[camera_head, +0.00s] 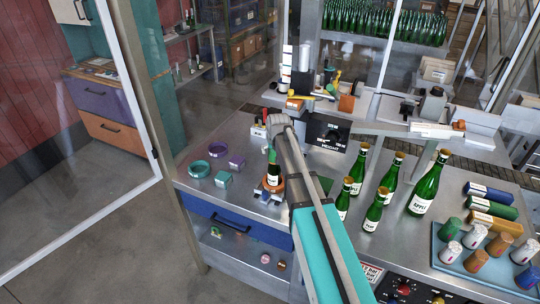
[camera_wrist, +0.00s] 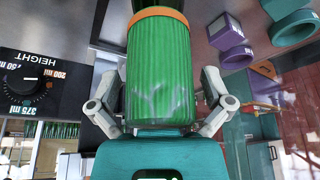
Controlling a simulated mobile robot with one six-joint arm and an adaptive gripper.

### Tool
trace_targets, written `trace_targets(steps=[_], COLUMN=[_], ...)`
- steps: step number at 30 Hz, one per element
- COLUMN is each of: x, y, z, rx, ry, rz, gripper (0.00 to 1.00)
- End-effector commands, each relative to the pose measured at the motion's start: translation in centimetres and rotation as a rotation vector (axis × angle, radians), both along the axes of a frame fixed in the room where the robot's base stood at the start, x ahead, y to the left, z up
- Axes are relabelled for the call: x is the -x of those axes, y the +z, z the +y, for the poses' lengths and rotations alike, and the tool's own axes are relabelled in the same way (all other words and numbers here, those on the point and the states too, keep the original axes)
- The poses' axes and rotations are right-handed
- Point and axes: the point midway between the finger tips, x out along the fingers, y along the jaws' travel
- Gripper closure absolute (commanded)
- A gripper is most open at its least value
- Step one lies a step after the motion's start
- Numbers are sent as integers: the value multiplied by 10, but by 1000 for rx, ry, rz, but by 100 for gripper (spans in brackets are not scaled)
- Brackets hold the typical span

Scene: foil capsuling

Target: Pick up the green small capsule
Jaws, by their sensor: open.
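A green capsule (camera_wrist: 160,75) with an orange band fills the middle of the wrist view. It appears to sit over the neck of a dark green bottle. Finger contact cannot be told. In the head view my arm largely hides the gripper.
A black height dial panel (camera_head: 327,132) stands behind the bottle. Several green bottles (camera_head: 426,188) stand right of my arm. A blue tray (camera_head: 447,254) with several capsules is at the lower right.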

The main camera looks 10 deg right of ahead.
Motion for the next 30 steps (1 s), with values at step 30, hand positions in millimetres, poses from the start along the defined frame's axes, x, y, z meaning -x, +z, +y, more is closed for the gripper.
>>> trace_targets(steps=[30], x=[0], y=[0], z=[1], rx=[0], ry=[1], rz=[0], gripper=[39])
